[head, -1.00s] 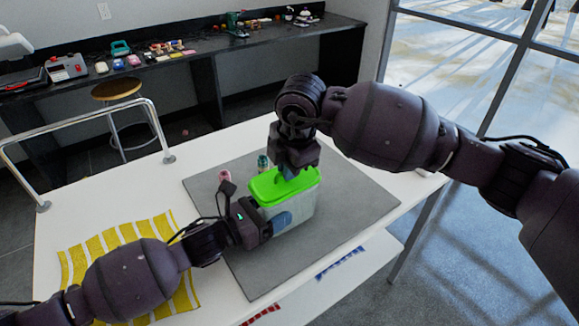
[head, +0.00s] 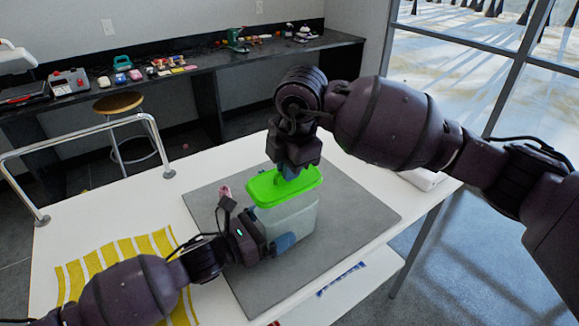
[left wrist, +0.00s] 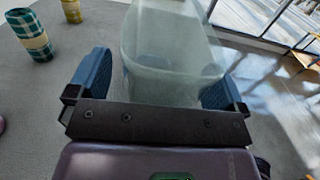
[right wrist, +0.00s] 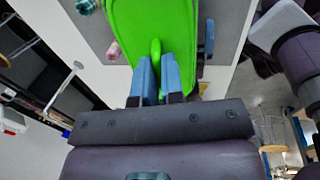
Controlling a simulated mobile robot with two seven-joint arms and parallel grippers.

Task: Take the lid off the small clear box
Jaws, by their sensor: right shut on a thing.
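The small clear box (head: 292,217) stands on the grey mat. Its green lid (head: 280,187) is just above the box's rim, slightly raised, and also fills the upper middle of the right wrist view (right wrist: 185,30). My right gripper (head: 288,174) is above the lid, shut on its raised handle (right wrist: 155,50). My left gripper (head: 268,243) is low at the box's near left side, its blue fingers (left wrist: 155,88) wide apart with the box (left wrist: 165,45) between them. Finger contact with the box is unclear.
The grey mat (head: 350,222) lies on a white table (head: 80,225). A yellow striped sheet (head: 95,275) lies left. A metal rail (head: 80,130) edges the table's back left.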

